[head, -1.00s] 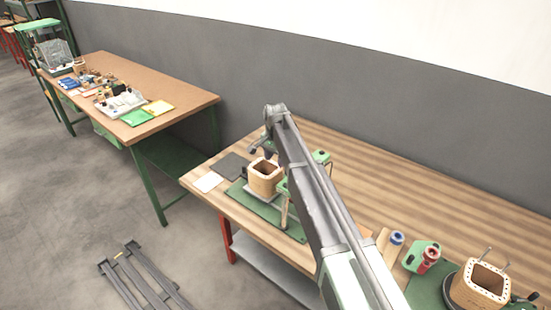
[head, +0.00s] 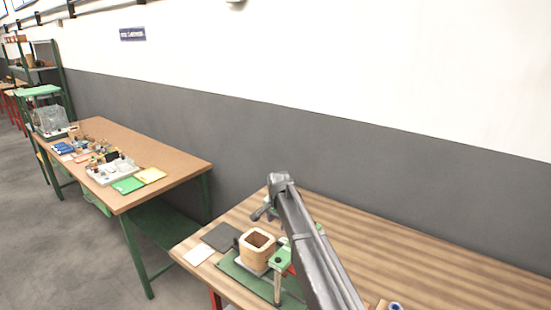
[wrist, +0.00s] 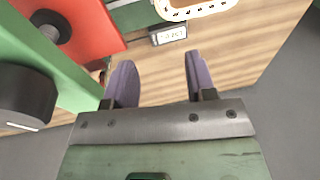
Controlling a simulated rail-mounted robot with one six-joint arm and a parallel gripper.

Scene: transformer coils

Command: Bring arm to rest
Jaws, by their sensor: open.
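My arm reaches over the wooden bench in the head view, and my gripper (head: 262,213) is at its far end, near the wooden coil former (head: 257,248), partly hidden by the arm. In the wrist view the two purple-grey fingers of my gripper (wrist: 160,75) stand apart with nothing between them. The pale rim of a coil part (wrist: 190,10) shows at the top of that view, beyond the fingertips.
The coil former sits on a green fixture (head: 235,268) with a green-topped post (head: 281,260) beside it. A dark mat (head: 221,237) and white sheet (head: 199,255) lie left. In the wrist view, a green bar (wrist: 50,60) and red block (wrist: 85,25) are close left.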

